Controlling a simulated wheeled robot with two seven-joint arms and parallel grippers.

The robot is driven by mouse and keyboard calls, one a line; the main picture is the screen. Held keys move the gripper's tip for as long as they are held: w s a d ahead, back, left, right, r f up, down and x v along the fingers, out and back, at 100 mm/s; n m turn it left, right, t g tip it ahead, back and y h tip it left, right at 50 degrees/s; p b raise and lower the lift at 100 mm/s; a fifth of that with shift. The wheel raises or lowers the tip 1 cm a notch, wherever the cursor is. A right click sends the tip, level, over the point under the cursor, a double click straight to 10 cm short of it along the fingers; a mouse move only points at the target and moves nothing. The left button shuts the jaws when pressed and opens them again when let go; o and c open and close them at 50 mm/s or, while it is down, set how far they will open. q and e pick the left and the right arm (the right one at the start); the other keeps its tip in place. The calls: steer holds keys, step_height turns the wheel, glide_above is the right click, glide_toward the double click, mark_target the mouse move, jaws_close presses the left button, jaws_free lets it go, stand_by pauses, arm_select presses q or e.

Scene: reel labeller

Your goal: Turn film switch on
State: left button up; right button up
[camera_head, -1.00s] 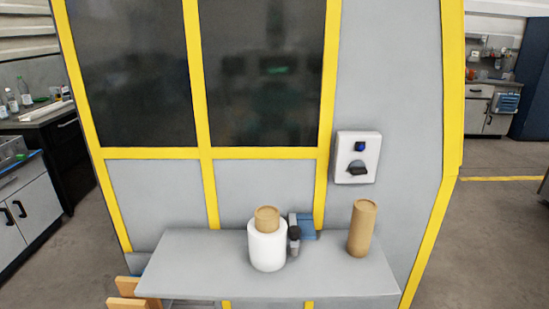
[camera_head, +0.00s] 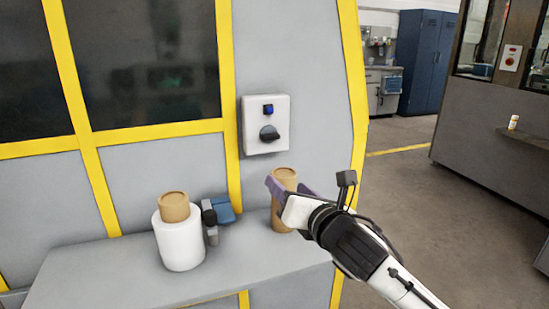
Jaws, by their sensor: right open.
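A white switch box (camera_head: 265,141) is mounted on the grey machine panel, right of a yellow post. It carries a blue button (camera_head: 268,109) on top and a black rotary knob (camera_head: 269,133) below it. My right gripper (camera_head: 289,190) comes in from the lower right, below and a little right of the box. It is open, with purple-tinted fingers, apart from the knob. It overlaps a brown cardboard tube in the picture; I cannot tell whether they touch. My left gripper is not in view.
A grey shelf (camera_head: 110,275) juts out below the panel. On it stand the brown tube (camera_head: 278,222), a white film roll (camera_head: 180,244) with a cardboard core, and a blue-grey device (camera_head: 222,210). Dark windows (camera_head: 148,70) lie left. Open floor (camera_head: 400,185) lies right.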

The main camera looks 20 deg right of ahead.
mark_target(272, 136)
step_height(272, 136, up, 6)
steer(key=w+r+n+t, duration=0.1)
steer(key=w+n+t, duration=0.1)
steer(key=n, duration=0.2)
steer(key=shift+n, duration=0.3)
steer(key=w, duration=1)
steer(key=shift+d+f+b, duration=0.15)
steer(key=shift+d+b, duration=0.1)
steer(key=shift+b, duration=0.05)
steer(key=c, duration=1)
steer(key=shift+c, duration=0.2)
